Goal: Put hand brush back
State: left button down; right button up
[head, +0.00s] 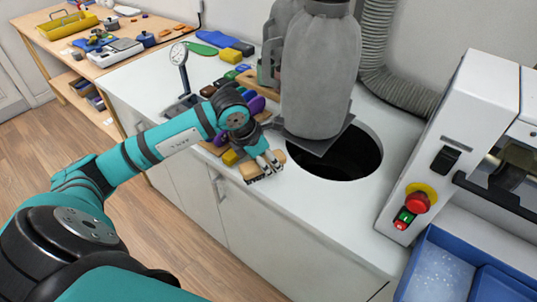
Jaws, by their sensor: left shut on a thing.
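The hand brush (249,173) has a light wooden body with dark bristles underneath. It is at the front edge of the white counter, left of the round dark hole. My left gripper (268,163) reaches in from the left and is shut on the brush from above. The fingers cover part of the brush. I cannot tell whether the bristles touch the counter. My right gripper is not in view.
A grey dust bag (320,75) hangs over the round hole (345,160). Coloured blocks (222,147) lie behind my gripper. A dial gauge stand (180,65) is farther left. A white machine (440,140) and blue tray (435,272) are at right. The front counter right of the brush is clear.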

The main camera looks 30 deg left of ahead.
pick_arm(q)
jog(key=w, duration=0.1)
jog(key=w+a, duration=0.1)
jog(key=w, duration=0.1)
jog(key=shift+a+f, duration=0.1)
jog(key=shift+a, duration=0.15)
jog(key=f, duration=0.1)
jog(key=f+p, duration=0.1)
jog(key=p, duration=0.1)
jog(key=shift+w+a+f, duration=0.15)
jog(key=shift+w+f, duration=0.1)
jog(key=shift+f, duration=0.75)
jog(key=c, duration=0.8)
grip_release()
jog(key=shift+o, duration=0.2)
jog(key=b+v, duration=0.2)
jog(key=v, duration=1)
jog(key=shift+w, duration=0.1)
